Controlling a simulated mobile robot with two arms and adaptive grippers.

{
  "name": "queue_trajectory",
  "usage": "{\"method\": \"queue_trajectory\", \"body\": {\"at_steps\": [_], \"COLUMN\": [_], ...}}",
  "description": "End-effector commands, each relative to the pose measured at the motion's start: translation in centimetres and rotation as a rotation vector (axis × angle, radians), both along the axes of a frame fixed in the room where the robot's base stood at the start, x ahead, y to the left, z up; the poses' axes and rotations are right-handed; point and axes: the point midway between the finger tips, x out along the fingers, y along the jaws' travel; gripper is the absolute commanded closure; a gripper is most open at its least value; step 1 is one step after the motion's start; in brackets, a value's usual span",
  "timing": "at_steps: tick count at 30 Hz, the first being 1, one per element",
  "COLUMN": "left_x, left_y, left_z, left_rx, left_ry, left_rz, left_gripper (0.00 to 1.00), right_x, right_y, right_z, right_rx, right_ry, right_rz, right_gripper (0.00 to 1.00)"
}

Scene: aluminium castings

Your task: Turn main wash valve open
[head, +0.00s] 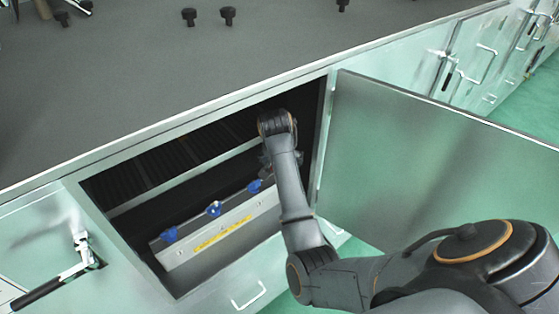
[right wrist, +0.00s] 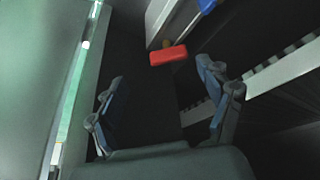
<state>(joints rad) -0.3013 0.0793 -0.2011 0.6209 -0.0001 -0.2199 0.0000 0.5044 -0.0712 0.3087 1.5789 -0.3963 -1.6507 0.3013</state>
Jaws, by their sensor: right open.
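A red handle (right wrist: 168,55) shows in the right wrist view, ahead of and between the fingertips of my right gripper (right wrist: 163,76). The gripper is open and empty, and the handle appears apart from both fingers. A blue handle (right wrist: 206,5) is partly cut off at the top of that view. In the head view, several blue valve handles (head: 213,209) stand in a row on a pale panel (head: 185,254) inside the open cabinet. My right arm reaches into the cabinet and hides the red handle there. No readable label shows which valve is the main wash one.
The cabinet door (head: 430,150) stands open to the right of my arm. A yellow label strip (head: 222,233) runs along the panel. A grey worktop (head: 230,75) with black knobs (head: 227,15) lies above.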

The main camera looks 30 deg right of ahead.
Motion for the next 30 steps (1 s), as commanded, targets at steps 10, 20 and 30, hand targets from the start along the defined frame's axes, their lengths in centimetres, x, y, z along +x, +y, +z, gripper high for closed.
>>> {"method": "queue_trajectory", "body": {"at_steps": [10, 20, 30], "left_x": [0.1, -0.1, 0.0], "left_y": [0.1, 0.1, 0.1], "left_z": [1.2, 2.3, 2.3], "left_rx": [0.001, 0.001, 0.001], "left_ry": [0.0, 0.002, 0.001], "left_rz": [0.002, 0.002, 0.002], "left_gripper": [0.6, 0.6, 0.6], "right_x": [1.6, 2.9, 3.1], "right_y": [-0.2, -1.4, -1.5], "right_z": [-0.8, -4.9, -5.6], "right_rx": [0.037, 0.035, 0.036], "right_ry": [0.005, 0.002, -0.001], "right_rz": [-0.036, -0.035, -0.035], "right_gripper": [0.21, 0.21, 0.21]}}
